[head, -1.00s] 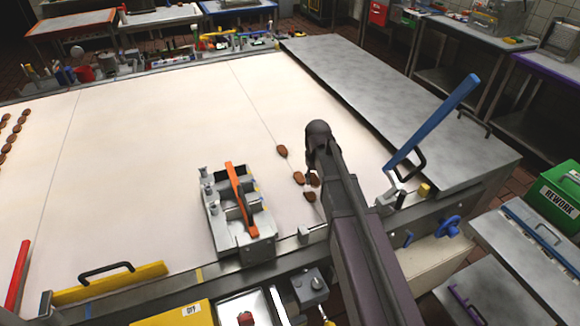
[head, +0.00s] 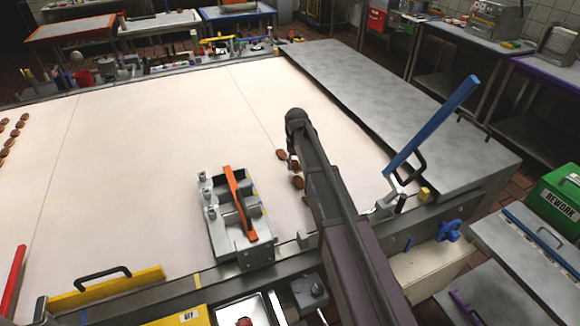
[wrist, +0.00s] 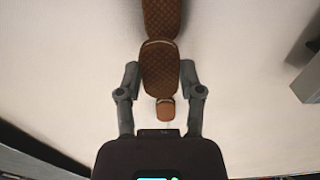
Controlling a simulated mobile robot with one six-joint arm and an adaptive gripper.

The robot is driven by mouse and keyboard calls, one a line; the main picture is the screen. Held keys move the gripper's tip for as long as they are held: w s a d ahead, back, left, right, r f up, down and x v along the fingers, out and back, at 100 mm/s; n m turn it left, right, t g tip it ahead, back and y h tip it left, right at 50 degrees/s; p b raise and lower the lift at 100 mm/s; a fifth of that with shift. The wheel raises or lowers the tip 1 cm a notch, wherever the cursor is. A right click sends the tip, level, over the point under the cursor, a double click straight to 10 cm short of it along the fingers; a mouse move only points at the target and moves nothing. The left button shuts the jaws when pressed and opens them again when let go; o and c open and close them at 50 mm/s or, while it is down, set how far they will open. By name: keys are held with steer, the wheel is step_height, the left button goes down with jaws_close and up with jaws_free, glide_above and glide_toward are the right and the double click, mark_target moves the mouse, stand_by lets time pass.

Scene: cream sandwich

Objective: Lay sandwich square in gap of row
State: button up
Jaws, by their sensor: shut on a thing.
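A brown, quilted-looking sandwich square (wrist: 160,75) sits between the two fingers of my gripper (wrist: 158,82) in the wrist view, and my gripper is shut on it. Another brown piece (wrist: 162,17) lies just beyond it at the top edge, touching or nearly so. A smaller-looking brown piece (wrist: 165,110) shows below it. In the head view, brown pieces of the row lie on the pale belt (head: 160,140), including one to the left of my arm (head: 282,154) and one nearer the front (head: 297,182). My arm hides most of my gripper and part of the row there.
A grey fixture with an orange bar (head: 240,205) stands left of the row. A blue lever (head: 435,120) rises at the right, beside a metal plate (head: 400,100). Several brown pieces (head: 12,140) lie at the far left. The belt between is clear.

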steer(key=shift+w+a+f, duration=0.1)
steer(key=shift+w+a, duration=0.25)
steer(key=shift+w, duration=0.35)
steer(key=shift+w+a+f, duration=0.1)
steer(key=shift+w+a, duration=0.25)
steer(key=shift+w, duration=0.35)
steer(key=shift+w+a, duration=0.1)
steer(key=shift+w, duration=0.15)
steer(key=shift+w+a+f+b, duration=0.1)
steer(key=shift+w+f+b, duration=0.05)
steer(key=shift+f+b, duration=0.35)
steer(key=shift+w+a+f+b, duration=0.1)
steer(key=shift+w+f+b, duration=0.05)
steer(key=shift+f+b, duration=1.15)
steer(key=shift+b, duration=0.15)
steer(key=shift+f, duration=0.15)
steer(key=o, duration=0.8)
steer(key=shift+r, duration=0.25)
